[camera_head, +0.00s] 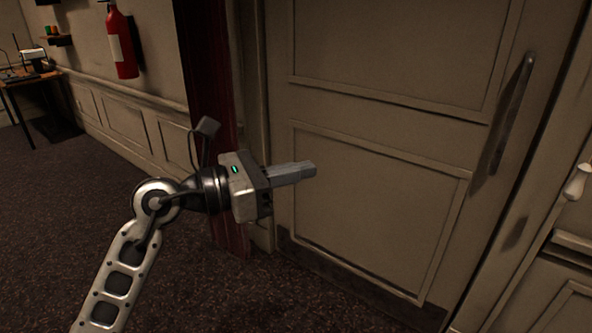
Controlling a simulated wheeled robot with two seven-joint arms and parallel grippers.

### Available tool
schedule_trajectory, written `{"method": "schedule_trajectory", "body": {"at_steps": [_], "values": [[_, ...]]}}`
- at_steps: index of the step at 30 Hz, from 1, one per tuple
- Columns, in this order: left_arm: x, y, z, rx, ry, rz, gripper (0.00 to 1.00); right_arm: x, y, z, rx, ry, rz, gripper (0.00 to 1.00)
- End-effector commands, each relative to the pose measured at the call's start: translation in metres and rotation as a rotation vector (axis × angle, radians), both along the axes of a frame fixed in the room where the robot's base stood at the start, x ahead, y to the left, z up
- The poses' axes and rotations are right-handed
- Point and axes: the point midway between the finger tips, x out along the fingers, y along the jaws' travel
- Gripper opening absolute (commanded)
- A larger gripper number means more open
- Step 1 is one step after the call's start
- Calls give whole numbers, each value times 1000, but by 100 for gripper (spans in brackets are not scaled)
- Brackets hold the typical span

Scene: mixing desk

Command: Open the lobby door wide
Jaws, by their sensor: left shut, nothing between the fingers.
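The lobby door (375,205) is a cream panelled door that fills the middle and right of the head view and looks closed in its frame. Its long dark vertical pull handle (512,112) is on the right side of the door. My left gripper (312,169) is in front of the door's lower left part, well to the left of the handle. Its fingers are together and hold nothing. I cannot tell whether the fingertips touch the door. My right gripper is out of view.
A red fire extinguisher (122,45) hangs on the left wall. A dark red curtain or post (209,75) stands left of the door. A wooden table (30,79) is at the far left. A white knob (577,182) shows at the right edge. Dark carpet (60,220) is clear at left.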

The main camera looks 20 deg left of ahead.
Motion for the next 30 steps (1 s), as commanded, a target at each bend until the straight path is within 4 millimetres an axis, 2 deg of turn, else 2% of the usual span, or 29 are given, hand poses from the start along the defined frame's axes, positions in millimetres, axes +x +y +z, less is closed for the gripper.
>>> {"method": "schedule_trajectory", "body": {"at_steps": [29, 30], "values": [[0, 0, 0, 0, 0, 0, 0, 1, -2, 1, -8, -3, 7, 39], [0, 0, 0, 0, 0, 0, 9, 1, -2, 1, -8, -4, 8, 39]]}}
